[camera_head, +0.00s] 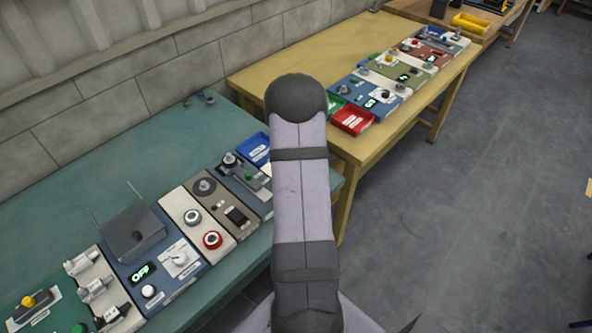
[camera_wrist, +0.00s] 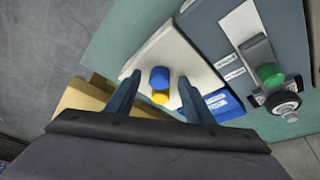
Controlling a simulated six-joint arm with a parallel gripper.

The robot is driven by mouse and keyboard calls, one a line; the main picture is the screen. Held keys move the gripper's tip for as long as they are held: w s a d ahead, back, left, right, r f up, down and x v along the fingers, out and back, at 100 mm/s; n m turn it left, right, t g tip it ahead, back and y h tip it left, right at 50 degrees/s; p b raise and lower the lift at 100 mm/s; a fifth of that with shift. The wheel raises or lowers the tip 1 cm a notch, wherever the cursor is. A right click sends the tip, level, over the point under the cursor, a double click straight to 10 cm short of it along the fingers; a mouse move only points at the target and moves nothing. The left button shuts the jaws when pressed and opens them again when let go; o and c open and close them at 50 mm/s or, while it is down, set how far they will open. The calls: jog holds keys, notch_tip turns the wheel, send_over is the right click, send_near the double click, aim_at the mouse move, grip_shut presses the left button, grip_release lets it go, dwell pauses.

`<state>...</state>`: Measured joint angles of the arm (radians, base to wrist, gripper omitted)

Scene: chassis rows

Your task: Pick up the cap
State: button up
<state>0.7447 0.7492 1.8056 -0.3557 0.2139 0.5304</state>
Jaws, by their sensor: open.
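In the wrist view a small round blue piece (camera_wrist: 159,76) sits beside or over a yellow piece (camera_wrist: 160,97) on a white panel (camera_wrist: 172,50). The blue piece looks like the cap, but I cannot tell for sure. My gripper (camera_wrist: 159,77) is open, with one finger on each side of the blue and yellow pieces in the picture. I see no contact and cannot tell how far the fingertips are above the panel. In the head view my arm hides my gripper and this spot.
A blue tray (camera_wrist: 226,108) lies close to the right finger. A dark panel (camera_wrist: 228,35) with a green knob (camera_wrist: 270,74) and a black round knob (camera_wrist: 283,102) is farther right. In the head view, panels line the green table (camera_head: 105,165); a yellow table (camera_head: 262,82) stands behind.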

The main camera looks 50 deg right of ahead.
jog(key=c, duration=1.1)
jog(key=shift+r, duration=0.15)
